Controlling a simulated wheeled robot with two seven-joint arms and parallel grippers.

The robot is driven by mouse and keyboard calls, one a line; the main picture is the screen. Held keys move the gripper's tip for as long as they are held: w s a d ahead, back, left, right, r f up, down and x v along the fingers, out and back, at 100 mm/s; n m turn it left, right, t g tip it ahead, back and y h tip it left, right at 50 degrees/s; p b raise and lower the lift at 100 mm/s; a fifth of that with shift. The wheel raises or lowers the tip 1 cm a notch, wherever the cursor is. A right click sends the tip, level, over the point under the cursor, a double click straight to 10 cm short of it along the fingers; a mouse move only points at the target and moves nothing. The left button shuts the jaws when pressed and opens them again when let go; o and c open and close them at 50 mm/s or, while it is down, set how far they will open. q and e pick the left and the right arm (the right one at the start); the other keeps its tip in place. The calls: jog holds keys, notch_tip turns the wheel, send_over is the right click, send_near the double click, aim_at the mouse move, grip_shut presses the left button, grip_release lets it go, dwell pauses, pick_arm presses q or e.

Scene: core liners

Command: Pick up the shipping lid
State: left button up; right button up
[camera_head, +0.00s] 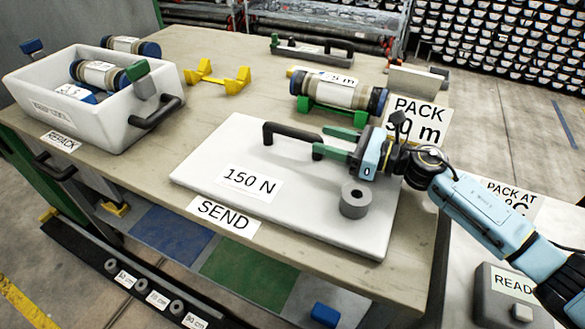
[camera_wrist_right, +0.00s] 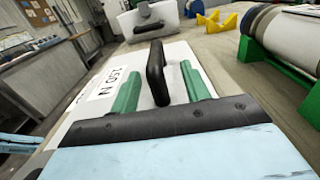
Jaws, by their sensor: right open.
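The shipping lid (camera_head: 320,213) is a flat white slab marked 150 N, lying on the table with a dark bar handle (camera_head: 290,131) on top. My right gripper (camera_head: 326,142) is over the lid at the handle's right end, its green fingers pointing left. In the right wrist view the lid's handle (camera_wrist_right: 155,73) stands between the two open green fingers, with gaps visible beside it. The fingers are not closed on it. My left gripper is not in view.
A grey ring-shaped weight (camera_head: 355,201) sits on the lid's right part. A liner (camera_head: 340,92) rests on a green cradle behind the lid.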

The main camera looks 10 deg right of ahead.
aim_at(315, 137)
jog(key=shift+s+x, duration=0.15)
jog(key=shift+x, duration=1.4)
jog(key=shift+s+x, duration=0.1)
jog(key=shift+x, duration=1.5)
jog(key=shift+a+r, duration=0.1)
jog(key=shift+a, duration=0.05)
jog(key=shift+c, duration=0.4)
grip_shut()
jog(key=shift+r, duration=0.1)
